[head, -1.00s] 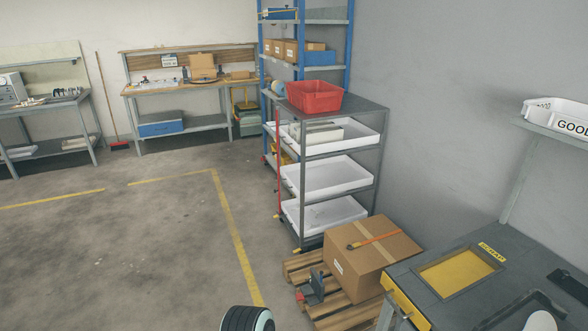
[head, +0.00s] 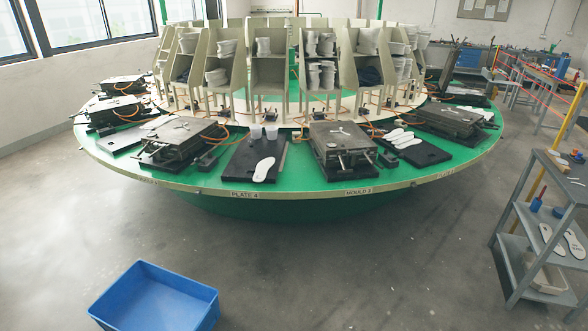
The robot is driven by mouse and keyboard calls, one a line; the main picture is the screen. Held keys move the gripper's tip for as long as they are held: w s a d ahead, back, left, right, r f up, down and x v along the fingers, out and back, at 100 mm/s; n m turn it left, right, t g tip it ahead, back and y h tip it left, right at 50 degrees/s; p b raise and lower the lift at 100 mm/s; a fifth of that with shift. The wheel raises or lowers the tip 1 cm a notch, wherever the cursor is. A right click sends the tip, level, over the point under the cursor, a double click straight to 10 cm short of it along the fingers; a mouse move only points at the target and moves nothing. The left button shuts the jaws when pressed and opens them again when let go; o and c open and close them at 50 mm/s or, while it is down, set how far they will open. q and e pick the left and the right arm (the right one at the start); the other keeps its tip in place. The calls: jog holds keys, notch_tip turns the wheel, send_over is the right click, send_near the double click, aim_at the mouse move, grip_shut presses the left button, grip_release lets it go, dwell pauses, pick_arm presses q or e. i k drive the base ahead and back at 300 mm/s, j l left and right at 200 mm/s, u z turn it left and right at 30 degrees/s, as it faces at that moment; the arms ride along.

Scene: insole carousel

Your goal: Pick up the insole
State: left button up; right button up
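White insoles show in several places in the head view. One insole (head: 263,169) lies on a black plate (head: 240,172) labelled PLATE 4 at the front of the green carousel (head: 220,184). A group of insoles (head: 401,138) lies on another black plate (head: 428,154) to the right. More insoles (head: 573,243) rest on a grey shelf cart at the right edge. Which insole the task means cannot be told. Neither of my grippers is in view.
A blue bin (head: 155,300) stands on the floor at the front left. Grey moulds, such as the one (head: 343,143) above the MOULD 3 label, sit around the carousel. The grey shelf cart (head: 515,262) stands at the right. The floor between bin and cart is clear.

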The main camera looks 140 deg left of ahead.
aim_at(262, 167)
jog(key=u, duration=5.2)
jog(key=i+l+u, duration=0.2)
jog(key=i+u, duration=0.2)
jog(key=i+l+u, duration=0.55)
jog(key=i+l, duration=0.75)
jog(key=i, duration=0.1)
